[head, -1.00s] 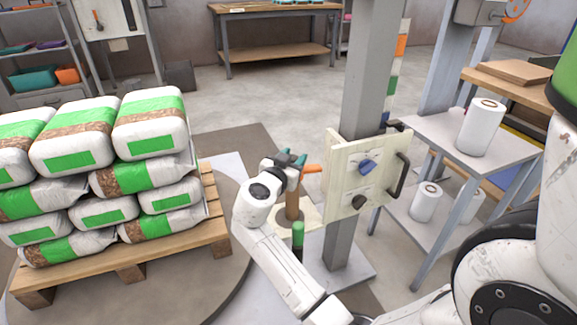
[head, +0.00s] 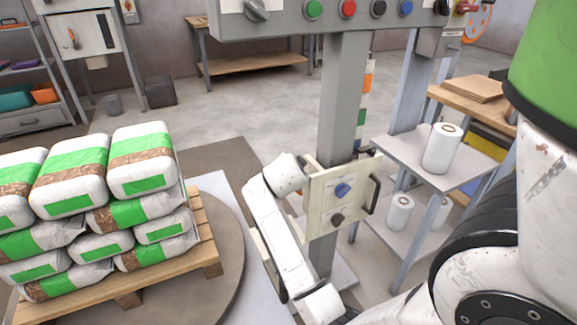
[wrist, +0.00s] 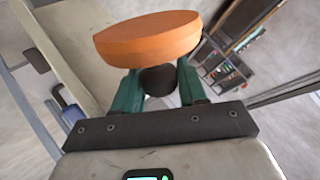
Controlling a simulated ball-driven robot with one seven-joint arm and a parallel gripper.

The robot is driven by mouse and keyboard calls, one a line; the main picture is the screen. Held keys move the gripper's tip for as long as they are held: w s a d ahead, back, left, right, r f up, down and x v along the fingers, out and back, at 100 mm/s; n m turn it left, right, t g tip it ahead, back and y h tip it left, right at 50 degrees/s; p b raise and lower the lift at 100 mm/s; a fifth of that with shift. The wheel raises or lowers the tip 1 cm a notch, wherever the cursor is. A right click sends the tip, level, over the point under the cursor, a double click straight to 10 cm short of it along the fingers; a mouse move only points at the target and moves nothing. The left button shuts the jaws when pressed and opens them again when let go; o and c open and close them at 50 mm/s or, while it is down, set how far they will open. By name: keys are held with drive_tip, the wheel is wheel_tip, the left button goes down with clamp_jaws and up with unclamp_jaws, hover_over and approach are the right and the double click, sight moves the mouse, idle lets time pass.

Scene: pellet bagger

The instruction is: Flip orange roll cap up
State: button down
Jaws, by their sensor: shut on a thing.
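In the wrist view the orange cap (wrist: 148,36) is a thick disc with a dark round stem (wrist: 158,80) beneath it. My gripper (wrist: 160,84) has its teal fingers on either side of the stem, shut on the cap. The disc rises beyond the fingertips and looks tilted. In the head view my wrist is beside the left edge of a cream panel (head: 322,211); the fingers and cap are hidden there.
The cream panel with blue and dark knobs and a black handle is mounted by a grey post (head: 343,110). A control box (head: 330,17) is at the top. Stacked bags (head: 142,160) on a pallet (head: 205,236) fill the left. White rolls (head: 442,148) stand on a right-hand shelf.

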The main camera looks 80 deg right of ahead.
drive_tip(key=shift+s+d, duration=0.15)
drive_tip(key=shift+s, duration=0.05)
idle(0.4)
drive_tip(key=c, duration=0.7)
unclamp_jaws()
drive_tip(key=shift+f, duration=0.1)
